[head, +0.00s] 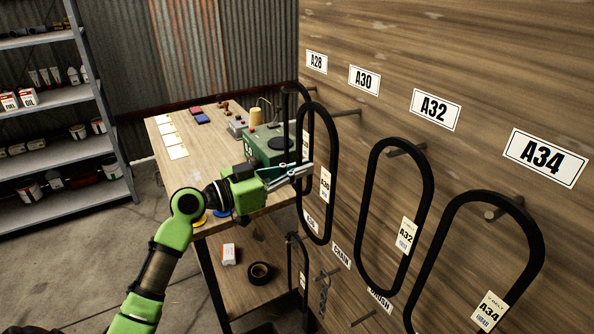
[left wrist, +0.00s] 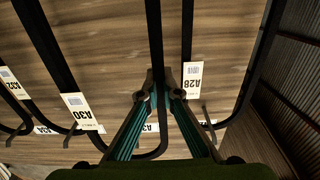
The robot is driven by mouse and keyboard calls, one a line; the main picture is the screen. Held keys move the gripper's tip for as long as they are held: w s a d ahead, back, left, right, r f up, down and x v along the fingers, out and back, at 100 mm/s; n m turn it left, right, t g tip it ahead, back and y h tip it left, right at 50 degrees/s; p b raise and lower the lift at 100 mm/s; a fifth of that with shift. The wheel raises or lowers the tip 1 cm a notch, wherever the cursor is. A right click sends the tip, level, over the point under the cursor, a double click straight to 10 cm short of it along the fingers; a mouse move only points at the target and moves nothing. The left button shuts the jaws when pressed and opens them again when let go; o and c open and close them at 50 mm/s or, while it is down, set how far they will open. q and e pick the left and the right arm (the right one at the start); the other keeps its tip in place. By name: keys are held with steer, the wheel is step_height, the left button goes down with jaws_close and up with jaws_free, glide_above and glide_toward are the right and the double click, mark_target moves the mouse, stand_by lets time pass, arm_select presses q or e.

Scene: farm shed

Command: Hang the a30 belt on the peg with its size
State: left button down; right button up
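The A30 belt (head: 333,150), a black loop with a cream tag (head: 325,185), hangs upright in front of the wall. My left gripper (head: 306,170) is at its left strand; in the left wrist view the fingers (left wrist: 158,80) close around that strand. The A30 tag (left wrist: 80,110) is on the other strand there. The A30 label (head: 364,80) is on the wall, and the peg (head: 347,112) below it reaches out toward the belt's upper right side. I cannot tell whether the peg passes through the loop. My right gripper is not in view.
The A32 belt (head: 371,190) and A34 belt (head: 436,240) hang on their pegs at right. The A28 belt, with its tag (left wrist: 192,80), is close beside my fingers. A workbench (head: 210,150) with a green box (head: 262,148) stands behind; shelves (head: 60,103) are at left.

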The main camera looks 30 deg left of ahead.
arm_select(q)
steer(key=shift+w+d, duration=0.2)
steer(key=shift+w, duration=0.15)
stand_by(0.3)
steer(key=shift+x, duration=1.3)
steer(key=shift+w+d, duration=0.1)
steer(key=shift+w, duration=0.05)
steer(key=shift+b+x, duration=0.45)
steer(key=shift+x, duration=0.4)
steer(key=shift+w, duration=0.1)
steer(key=shift+f, duration=0.1)
steer(key=shift+f+b, duration=0.55)
steer(key=shift+b, duration=0.35)
